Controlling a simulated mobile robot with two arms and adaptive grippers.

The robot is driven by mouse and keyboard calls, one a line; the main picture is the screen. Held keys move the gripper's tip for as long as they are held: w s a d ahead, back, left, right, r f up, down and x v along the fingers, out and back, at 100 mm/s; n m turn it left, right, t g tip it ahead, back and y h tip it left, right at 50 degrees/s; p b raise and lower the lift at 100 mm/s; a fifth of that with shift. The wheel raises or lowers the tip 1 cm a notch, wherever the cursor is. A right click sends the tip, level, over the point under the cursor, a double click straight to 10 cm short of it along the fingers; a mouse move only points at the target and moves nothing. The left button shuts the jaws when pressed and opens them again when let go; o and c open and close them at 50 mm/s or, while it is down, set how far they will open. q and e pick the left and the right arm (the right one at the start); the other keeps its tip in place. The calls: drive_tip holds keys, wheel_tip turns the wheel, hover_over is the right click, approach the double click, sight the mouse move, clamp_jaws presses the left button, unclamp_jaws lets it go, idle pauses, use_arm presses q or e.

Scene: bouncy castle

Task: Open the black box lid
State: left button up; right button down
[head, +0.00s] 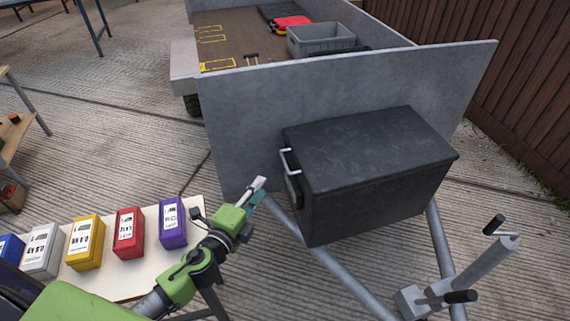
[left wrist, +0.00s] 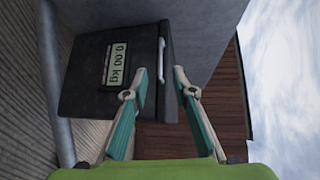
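The black box (head: 370,185) sits on the trailer's drawbar, in front of the trailer's grey front panel. Its flat lid (head: 370,140) is down. A pale handle (head: 289,163) is on the box's left end. My left gripper (head: 261,188) is just left of that end, apart from the handle. In the left wrist view the box (left wrist: 100,70) shows a "0.00 kg" display (left wrist: 117,63) on its end. The handle (left wrist: 161,60) lies just beyond and between the spread fingertips of my left gripper (left wrist: 160,72), which is open and empty. My right gripper is not in view.
A table (head: 150,213) at the lower left holds several coloured boxes, the purple one (head: 172,223) closest to my left arm. The trailer bed (head: 240,35) carries a grey crate (head: 320,39). Drawbar tubes (head: 335,265) and a crank post (head: 480,265) stand in front.

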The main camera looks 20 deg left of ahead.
sight(285, 163)
use_arm(q)
drive_tip(key=shift+m+h, duration=0.5)
drive_tip(key=shift+m, duration=0.4)
drive_tip(key=x, duration=0.9)
drive_tip(key=d+x, duration=0.1)
drive_tip(key=x, duration=0.4)
drive_tip(key=shift+d+f, duration=0.1)
drive_tip(key=shift+f, duration=0.2)
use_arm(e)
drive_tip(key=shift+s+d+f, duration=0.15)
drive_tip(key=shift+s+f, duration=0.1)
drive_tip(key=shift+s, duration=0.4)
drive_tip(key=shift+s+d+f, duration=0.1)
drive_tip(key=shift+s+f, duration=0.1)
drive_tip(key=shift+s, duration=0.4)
use_arm(q)
clamp_jaws()
